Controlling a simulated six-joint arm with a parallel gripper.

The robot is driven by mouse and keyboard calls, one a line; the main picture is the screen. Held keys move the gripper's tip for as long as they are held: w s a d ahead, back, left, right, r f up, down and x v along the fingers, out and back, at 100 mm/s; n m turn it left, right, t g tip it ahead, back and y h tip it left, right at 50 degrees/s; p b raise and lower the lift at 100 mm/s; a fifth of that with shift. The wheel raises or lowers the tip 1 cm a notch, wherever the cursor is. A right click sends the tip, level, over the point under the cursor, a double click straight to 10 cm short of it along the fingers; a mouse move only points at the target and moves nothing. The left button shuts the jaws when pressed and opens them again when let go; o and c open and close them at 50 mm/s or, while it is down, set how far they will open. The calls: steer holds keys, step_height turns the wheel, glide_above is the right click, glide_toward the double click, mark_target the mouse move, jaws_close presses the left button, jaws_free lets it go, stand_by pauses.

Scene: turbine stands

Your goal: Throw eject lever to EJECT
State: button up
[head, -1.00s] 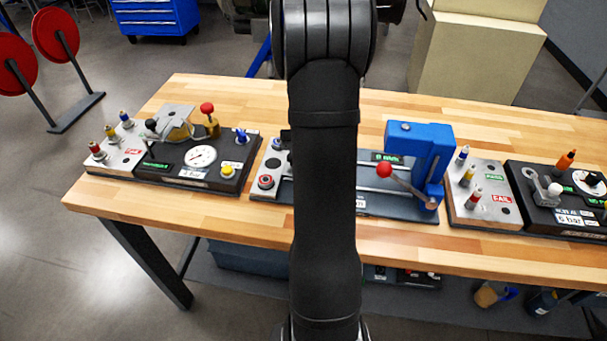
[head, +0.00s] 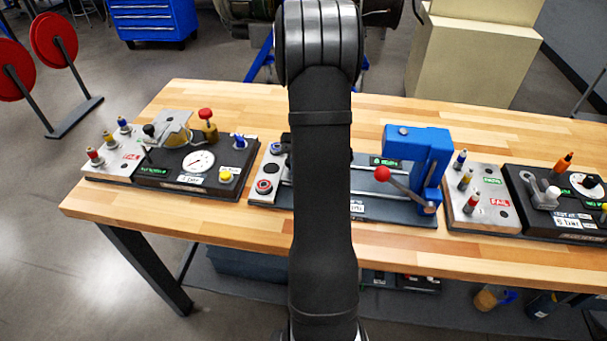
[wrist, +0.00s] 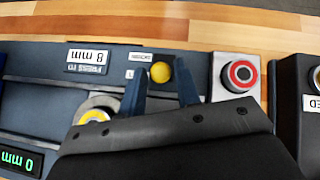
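In the wrist view a small yellow ball knob (wrist: 160,72) stands on the dark blue press stand (wrist: 195,68), beside a small white label (wrist: 138,57) whose text I cannot read surely. It may be the eject lever's knob. My gripper (wrist: 160,82) is open, with one dark finger on each side of the knob; I see no contact. In the head view my arm hides the gripper and this knob. The stand's blue press (head: 415,150) carries a long lever with a red ball (head: 381,174) to the right of my arm.
A red button (wrist: 240,75) on a silver plate lies right of the fingers in the wrist view. A round yellow-centred part (wrist: 97,116) is at their left. Other stands flank it on the wooden table (head: 240,225): a left stand (head: 190,180) and a right stand (head: 550,200).

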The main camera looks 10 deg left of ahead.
steer(key=shift+o, duration=1)
steer(key=v, duration=0.7)
steer(key=shift+w+r, duration=0.15)
steer(key=shift+w, duration=0.05)
steer(key=x, duration=0.7)
steer(key=shift+s, duration=0.25)
steer(key=shift+s+t, duration=0.2)
steer(key=shift+t, duration=0.3)
